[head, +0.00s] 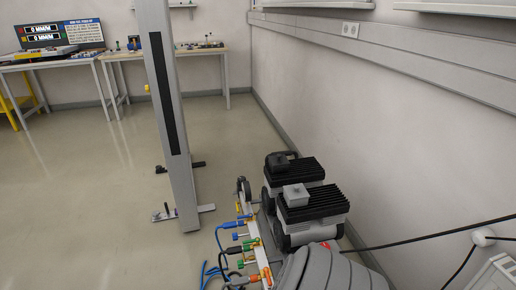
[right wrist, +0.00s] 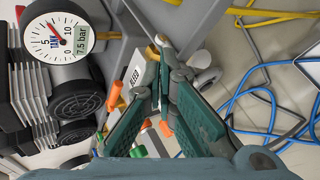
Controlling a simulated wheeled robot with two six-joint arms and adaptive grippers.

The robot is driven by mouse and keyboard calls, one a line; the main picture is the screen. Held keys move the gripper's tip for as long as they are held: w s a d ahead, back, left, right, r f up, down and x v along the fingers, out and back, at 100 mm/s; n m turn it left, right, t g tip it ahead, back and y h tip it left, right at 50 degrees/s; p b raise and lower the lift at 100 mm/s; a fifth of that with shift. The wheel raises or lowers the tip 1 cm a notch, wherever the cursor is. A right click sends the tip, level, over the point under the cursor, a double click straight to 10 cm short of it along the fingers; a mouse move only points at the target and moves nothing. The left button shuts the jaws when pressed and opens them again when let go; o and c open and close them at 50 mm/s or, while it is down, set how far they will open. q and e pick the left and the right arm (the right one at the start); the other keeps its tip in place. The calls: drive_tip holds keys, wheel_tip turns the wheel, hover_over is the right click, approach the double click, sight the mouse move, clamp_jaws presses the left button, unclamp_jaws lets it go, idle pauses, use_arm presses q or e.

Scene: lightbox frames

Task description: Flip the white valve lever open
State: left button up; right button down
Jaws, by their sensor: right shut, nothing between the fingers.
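My right gripper (right wrist: 163,82) has its green-padded fingers brought together at the tips, with nothing held between them. Just beyond the tips is a white label (right wrist: 135,78) with dark lettering, next to brass valve parts. A pale grey-white piece (right wrist: 163,43) stands just past the fingertips; I cannot tell whether it is the white valve lever, or whether the fingers touch it. In the head view the valve row (head: 243,237) has blue, green and orange handles; no white lever is clear there. My left gripper is not in view.
A tank gauge (right wrist: 58,32) with a 7.5 bar tag sits left of the gripper. Blue hoses (right wrist: 265,100) and a yellow hose (right wrist: 265,14) lie to the right. Two finned compressor motors (head: 312,203) stand near the wall.

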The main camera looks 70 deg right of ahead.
drive_tip(key=r+p, duration=0.1)
drive_tip(key=r, duration=0.1)
drive_tip(key=r+p, duration=0.1)
drive_tip(key=r, duration=0.1)
drive_tip(key=shift+w+p, duration=0.4)
drive_tip(key=p+v, duration=0.2)
drive_tip(key=v, duration=0.6)
drive_tip(key=shift+w+a, duration=0.15)
drive_tip(key=shift+a, duration=0.15)
